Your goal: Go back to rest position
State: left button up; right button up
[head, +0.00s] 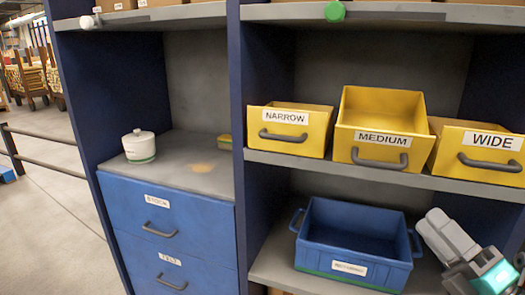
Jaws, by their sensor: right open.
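My right gripper (437,228) shows at the lower right, reaching up and left from the bottom right corner. It is open, and I see nothing between its fingers. In the picture it is just right of the blue bin (347,266) on the lower shelf; I cannot tell if they touch. My left gripper is out of view.
Yellow drawers marked NARROW (288,118), MEDIUM (380,114) and WIDE (478,137) stand on the middle shelf (300,161). A white lidded jar (139,147) stands on the left counter (185,177) above blue drawers (167,205). Open floor (50,215) lies at left.

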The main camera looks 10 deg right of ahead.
jog(key=a+f+m+g+h+p, duration=0.2)
jog(key=a+f+m+h+p, duration=0.15)
jog(key=f+m, duration=0.4)
jog(key=a+f+m+g+h+p, duration=0.25)
jog(key=f+m+h+p, duration=0.2)
jog(key=m, duration=0.55)
pick_arm(q)
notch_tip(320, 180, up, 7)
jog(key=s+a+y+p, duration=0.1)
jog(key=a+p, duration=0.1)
jog(key=p, duration=0.1)
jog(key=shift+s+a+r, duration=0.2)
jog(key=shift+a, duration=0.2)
pick_arm(e)
jog(key=s+a+f+m+g+y, duration=0.2)
jog(key=s+a+f+m+g, duration=0.4)
jog(key=a+f, duration=0.3)
jog(key=shift+a+f+m+y, duration=0.35)
jog(key=shift+a+f+y, duration=0.05)
jog(key=shift+a, duration=0.8)
